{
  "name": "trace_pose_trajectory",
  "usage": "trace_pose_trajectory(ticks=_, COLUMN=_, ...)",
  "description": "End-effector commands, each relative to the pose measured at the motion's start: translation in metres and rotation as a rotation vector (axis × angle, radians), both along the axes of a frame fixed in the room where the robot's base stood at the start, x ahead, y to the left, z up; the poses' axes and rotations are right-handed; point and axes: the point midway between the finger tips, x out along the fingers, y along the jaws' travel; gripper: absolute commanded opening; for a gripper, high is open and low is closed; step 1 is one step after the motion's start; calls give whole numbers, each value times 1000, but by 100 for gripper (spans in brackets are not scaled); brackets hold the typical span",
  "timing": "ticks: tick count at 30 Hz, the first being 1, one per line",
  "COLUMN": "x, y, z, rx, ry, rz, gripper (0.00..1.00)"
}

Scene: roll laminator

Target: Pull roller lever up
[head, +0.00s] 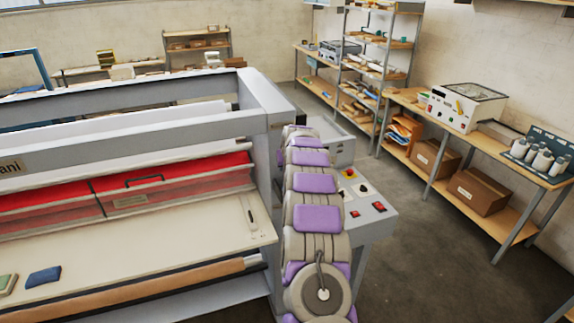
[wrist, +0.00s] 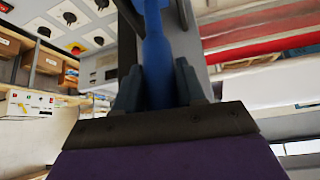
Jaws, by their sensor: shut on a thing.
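The roller lever (wrist: 155,55) shows in the wrist view as a blue handle running from the top edge down between my fingers. My gripper (wrist: 158,85) is shut on it, with one dark finger on each side. The far end of the lever runs out of the top of the wrist view. In the head view the lever and my gripper are hidden behind my grey and purple arm, which reaches along the right end of the roll laminator (head: 255,105).
A control panel (head: 375,209) with red switches and knobs sits just right of my arm. Red covers (head: 170,180) and a flat feed table (head: 150,248) lie to the left. A workbench (head: 480,135) and shelves stand along the right wall, with open floor before them.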

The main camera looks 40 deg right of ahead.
Motion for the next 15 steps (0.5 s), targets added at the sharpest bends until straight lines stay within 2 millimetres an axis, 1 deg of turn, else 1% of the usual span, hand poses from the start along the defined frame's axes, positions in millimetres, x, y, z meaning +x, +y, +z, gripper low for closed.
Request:
trace_pose_trajectory(ticks=1, x=2, y=0, z=3, rx=-4, ry=-6, rz=2, gripper=0)
trace_pose_trajectory(ticks=12, x=5, y=0, z=3, rx=-5, ry=-6, rz=2, gripper=0)
trace_pose_trajectory(ticks=13, x=5, y=0, z=4, rx=-5, ry=-6, rz=2, gripper=42)
trace_pose_trajectory(ticks=15, x=4, y=0, z=3, rx=-4, ry=-6, rz=2, gripper=49)
